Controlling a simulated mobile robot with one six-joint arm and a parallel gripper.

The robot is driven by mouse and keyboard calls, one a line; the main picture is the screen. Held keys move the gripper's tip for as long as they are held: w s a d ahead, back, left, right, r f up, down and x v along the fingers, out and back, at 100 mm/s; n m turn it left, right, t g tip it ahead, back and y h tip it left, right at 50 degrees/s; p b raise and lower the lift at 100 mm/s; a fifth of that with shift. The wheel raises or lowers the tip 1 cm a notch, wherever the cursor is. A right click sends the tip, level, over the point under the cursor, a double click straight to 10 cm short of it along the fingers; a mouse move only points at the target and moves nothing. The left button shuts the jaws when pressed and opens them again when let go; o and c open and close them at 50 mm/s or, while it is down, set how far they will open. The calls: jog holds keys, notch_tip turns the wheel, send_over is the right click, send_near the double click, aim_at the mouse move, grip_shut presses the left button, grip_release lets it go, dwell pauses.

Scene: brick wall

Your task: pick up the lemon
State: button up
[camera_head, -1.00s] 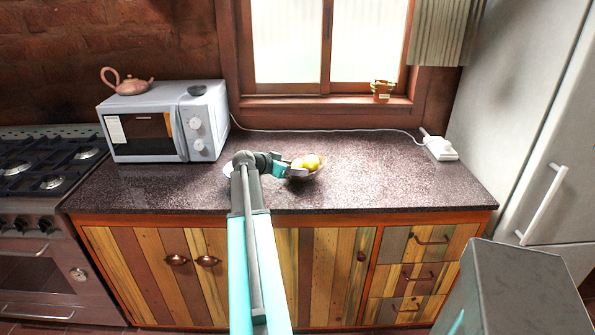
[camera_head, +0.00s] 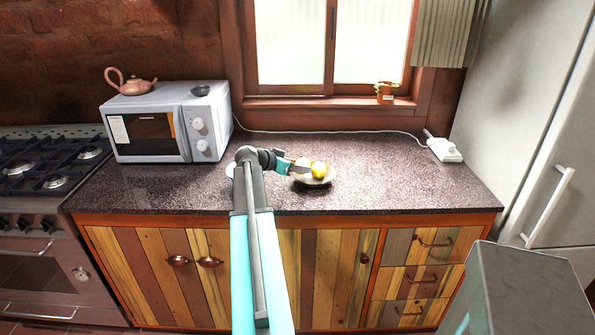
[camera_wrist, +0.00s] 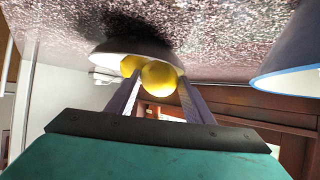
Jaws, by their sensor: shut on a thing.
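Yellow lemons lie at a shallow pale bowl (camera_head: 325,181) on the counter, right of my arm. In the wrist view my gripper (camera_wrist: 160,88) has its two fingers on either side of a round yellow lemon (camera_wrist: 159,77) and is shut on it. A second yellow fruit (camera_wrist: 129,65) shows behind it, against the bowl (camera_wrist: 112,49). In the head view my gripper (camera_head: 300,168) reaches in from the left at the bowl, and a lemon (camera_head: 319,170) shows at its tips. The fingers partly hide the fruit, and I cannot tell whether the held lemon touches the bowl.
A pale dish (camera_head: 230,170) is partly hidden behind my arm; a blue-rimmed vessel (camera_wrist: 295,50) shows in the wrist view. A microwave (camera_head: 160,125) stands at left, with a teapot (camera_head: 130,82) on it. A white socket block (camera_head: 444,150) lies at right. The counter between is clear.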

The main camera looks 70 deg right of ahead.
jog(key=shift+r, duration=0.75)
jog(key=w+a+b, duration=0.1)
jog(key=w+a, duration=0.1)
jog(key=a, duration=0.3)
jog(key=w+a+r+b, duration=0.1)
jog(key=a, duration=0.4)
jog(key=w+a+b, duration=0.1)
jog(key=w+a, duration=0.1)
jog(key=a, duration=0.3)
jog(key=shift+w+r+b, duration=0.3)
jog(key=shift+r+b, duration=0.1)
